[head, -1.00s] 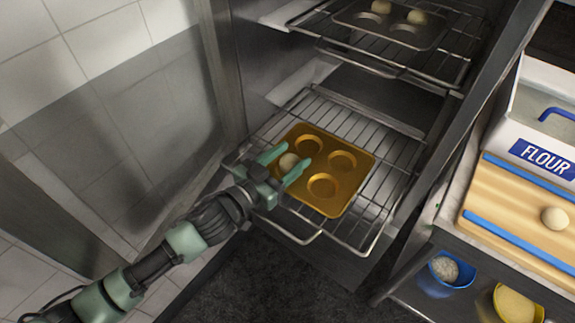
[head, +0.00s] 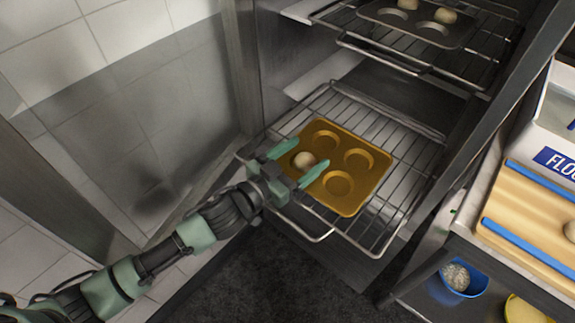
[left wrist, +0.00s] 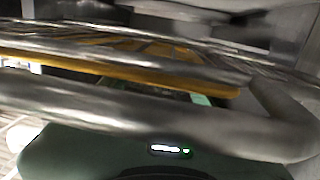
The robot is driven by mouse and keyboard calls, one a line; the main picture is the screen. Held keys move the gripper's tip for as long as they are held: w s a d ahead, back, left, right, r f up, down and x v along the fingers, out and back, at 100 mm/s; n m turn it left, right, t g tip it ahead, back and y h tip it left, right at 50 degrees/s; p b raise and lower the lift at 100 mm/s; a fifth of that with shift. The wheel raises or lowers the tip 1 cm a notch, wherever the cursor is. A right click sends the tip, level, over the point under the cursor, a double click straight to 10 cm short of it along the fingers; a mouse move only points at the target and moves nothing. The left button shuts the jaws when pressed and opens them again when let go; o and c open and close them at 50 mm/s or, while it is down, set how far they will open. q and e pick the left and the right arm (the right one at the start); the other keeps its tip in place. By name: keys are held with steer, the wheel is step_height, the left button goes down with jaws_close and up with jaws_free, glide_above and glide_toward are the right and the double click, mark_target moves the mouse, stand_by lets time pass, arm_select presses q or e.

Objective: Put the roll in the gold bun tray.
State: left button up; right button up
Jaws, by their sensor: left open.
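The pale round roll (head: 304,159) sits in the near-left cup of the gold bun tray (head: 376,183). The tray's other cups are empty. The tray lies on the lower wire rack. My left gripper (head: 311,153) is open over the tray's near-left side, one green finger on each side of the roll. I cannot tell if a finger still touches it. In the left wrist view, the gold tray (left wrist: 130,73) is a strip behind blurred rack wires, and the roll is not clear. My right gripper is not in view.
The lower wire rack (head: 411,178) juts from the steel cabinet. Above it, an upper rack holds a dark bun tray (head: 385,20) with two rolls. At right are a flour bin (head: 550,130), a wooden board (head: 530,210) and a blue bowl (head: 462,279).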

arm_select(q)
steer(key=b+v, duration=0.1)
steer(key=v, duration=1)
steer(key=shift+s+a, duration=0.2)
steer(key=shift+s, duration=0.05)
